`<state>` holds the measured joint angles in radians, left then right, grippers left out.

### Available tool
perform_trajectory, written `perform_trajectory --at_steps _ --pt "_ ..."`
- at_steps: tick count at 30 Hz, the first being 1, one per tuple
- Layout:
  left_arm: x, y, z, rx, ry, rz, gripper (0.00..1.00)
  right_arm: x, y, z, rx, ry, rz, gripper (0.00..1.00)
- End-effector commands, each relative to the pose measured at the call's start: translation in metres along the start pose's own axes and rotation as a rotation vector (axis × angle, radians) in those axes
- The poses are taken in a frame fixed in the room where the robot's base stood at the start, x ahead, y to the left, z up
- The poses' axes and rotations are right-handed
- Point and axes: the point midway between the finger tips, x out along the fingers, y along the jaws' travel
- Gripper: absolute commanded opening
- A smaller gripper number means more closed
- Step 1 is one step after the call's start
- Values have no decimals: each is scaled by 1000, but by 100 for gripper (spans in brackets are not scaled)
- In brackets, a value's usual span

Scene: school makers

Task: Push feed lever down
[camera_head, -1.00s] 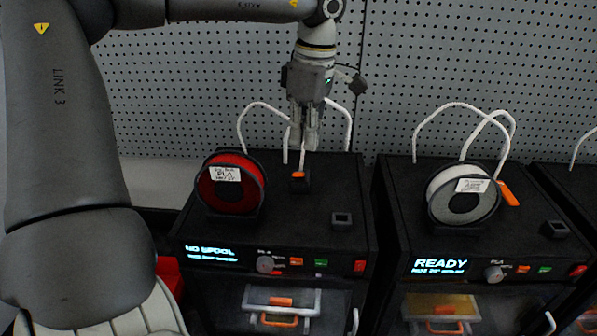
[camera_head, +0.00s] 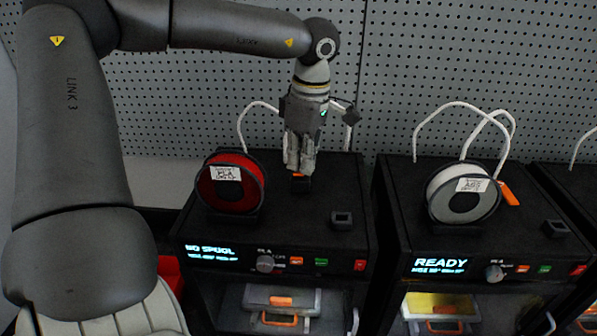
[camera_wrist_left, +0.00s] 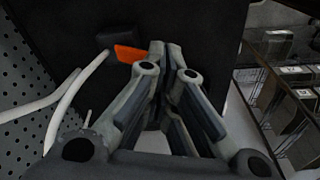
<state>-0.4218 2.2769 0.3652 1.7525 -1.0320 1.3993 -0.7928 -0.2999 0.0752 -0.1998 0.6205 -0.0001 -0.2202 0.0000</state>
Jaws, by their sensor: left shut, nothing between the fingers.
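The orange feed lever (camera_head: 298,175) sits on a small black block on top of the left printer (camera_head: 275,215), behind the red spool's right side. My left gripper (camera_head: 299,170) points down with its fingers shut and empty, its tips just over the lever and partly hiding it. In the left wrist view the orange lever (camera_wrist_left: 128,53) sticks out from its dark block, left of the shut fingertips (camera_wrist_left: 165,48). I cannot tell whether the fingertips touch it. My right gripper is not in view.
A red PLA spool (camera_head: 232,190) stands left of the gripper; the left printer's display reads NO SPOOL. White tubes (camera_head: 258,108) arch behind. A second printer (camera_head: 470,235) with a white spool (camera_head: 462,194) stands to the right, reading READY. A pegboard wall (camera_head: 440,60) is behind.

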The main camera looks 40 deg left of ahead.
Motion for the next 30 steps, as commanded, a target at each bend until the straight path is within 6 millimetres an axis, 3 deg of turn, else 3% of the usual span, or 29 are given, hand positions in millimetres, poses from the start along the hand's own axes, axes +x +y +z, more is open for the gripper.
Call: perform_trajectory --at_steps 10,17,24,30 --pt "40 0 4 0 0 0 0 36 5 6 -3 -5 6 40" --pt "31 0 5 0 0 1 0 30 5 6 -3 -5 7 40" --pt "20 0 30 1 2 1 0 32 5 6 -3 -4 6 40" --pt "19 0 32 0 0 1 0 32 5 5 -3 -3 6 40"
